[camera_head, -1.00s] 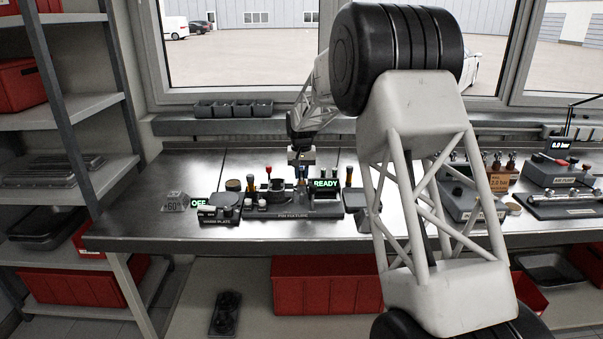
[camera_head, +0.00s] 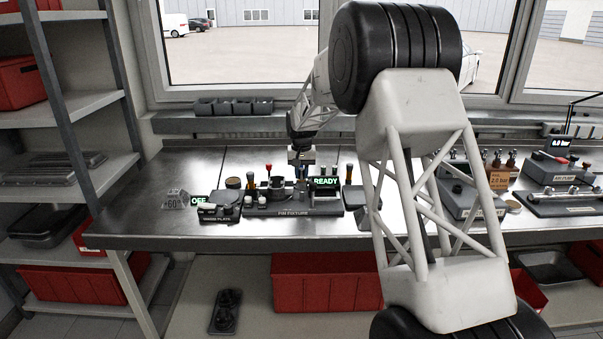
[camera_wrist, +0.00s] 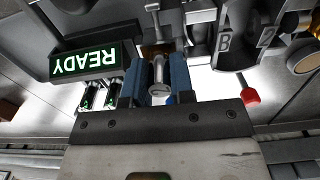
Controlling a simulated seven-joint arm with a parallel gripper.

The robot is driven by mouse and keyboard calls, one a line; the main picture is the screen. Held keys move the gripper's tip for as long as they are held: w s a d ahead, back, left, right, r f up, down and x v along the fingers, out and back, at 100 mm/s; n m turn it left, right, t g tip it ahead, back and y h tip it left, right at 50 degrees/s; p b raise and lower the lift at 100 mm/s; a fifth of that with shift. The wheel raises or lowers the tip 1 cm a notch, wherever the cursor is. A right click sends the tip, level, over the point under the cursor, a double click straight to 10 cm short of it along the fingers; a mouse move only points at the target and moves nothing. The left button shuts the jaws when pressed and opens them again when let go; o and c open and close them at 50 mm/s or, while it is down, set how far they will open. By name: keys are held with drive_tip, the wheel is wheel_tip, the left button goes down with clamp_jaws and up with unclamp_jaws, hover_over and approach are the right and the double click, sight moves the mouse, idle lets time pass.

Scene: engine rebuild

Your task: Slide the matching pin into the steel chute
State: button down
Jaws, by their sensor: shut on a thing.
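My gripper (camera_wrist: 158,85) has two blue fingers shut on a small steel pin (camera_wrist: 159,75), held upright between them in the wrist view. In the head view, my gripper (camera_head: 301,160) is low over the back of the pin fixture (camera_head: 293,211), just left of the READY display (camera_head: 325,182). The display also shows in the wrist view (camera_wrist: 95,62), beside the fingers. A steel ring-shaped part (camera_head: 277,187) stands on the fixture left of my gripper. I cannot clearly make out the chute or whether the pin touches it.
A red-topped tool (camera_head: 268,170) and dark-handled pins (camera_head: 250,182) stand close left of my gripper. Another dark-topped pin (camera_head: 349,174) stands right of the display. A warm plate (camera_head: 220,210) with an OFF sign is farther left. Bare bench (camera_head: 150,225) lies at far left.

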drive_tip(key=c, duration=0.5)
unclamp_jaws()
drive_tip(key=shift+c, duration=0.4)
drive_tip(key=shift+d, duration=0.1)
drive_tip(key=shift+c, duration=0.2)
drive_tip(key=shift+r, duration=0.1)
drive_tip(key=shift+r, duration=0.2)
drive_tip(key=shift+o, duration=0.7)
drive_tip(key=shift+r, duration=3.7)
